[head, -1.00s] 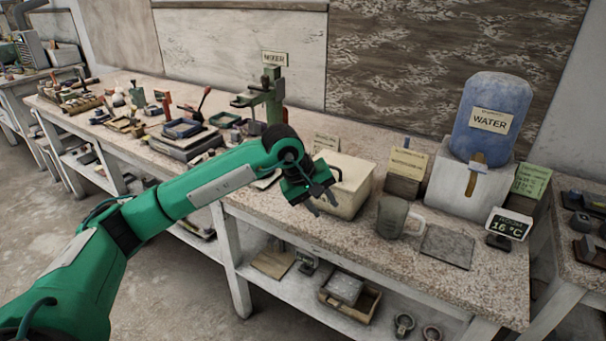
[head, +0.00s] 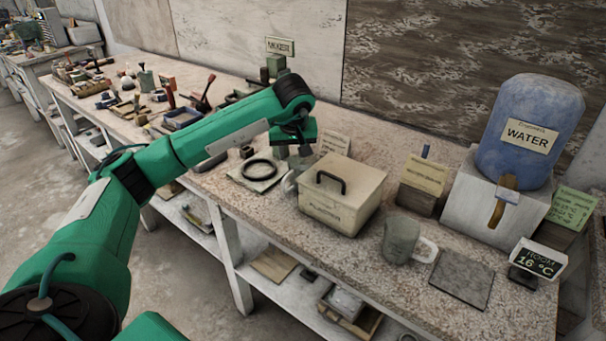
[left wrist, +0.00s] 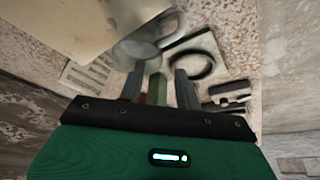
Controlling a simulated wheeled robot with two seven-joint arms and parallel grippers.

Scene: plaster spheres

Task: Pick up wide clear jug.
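A clear, greyish jug with a handle shows in the left wrist view (left wrist: 142,48), beside the cream box and just beyond my fingertips. In the head view a pale rounded part (head: 289,184), seemingly this jug, shows at the box's left side, mostly hidden by the box. A second, grey mug-like jug (head: 401,240) with a pale handle stands upright right of the box. My left gripper (head: 294,152) is above the bench behind the box's left corner. Its fingers (left wrist: 160,82) are apart, with a greenish thing seen between them; I see no grip on anything. My right gripper is out of view.
The cream lidded box (head: 342,195) stands close to the gripper. A black ring on a plate (head: 259,170) lies to the left. A blue water tank (head: 528,130), a grey tile (head: 462,278) and a temperature display (head: 538,260) are to the right.

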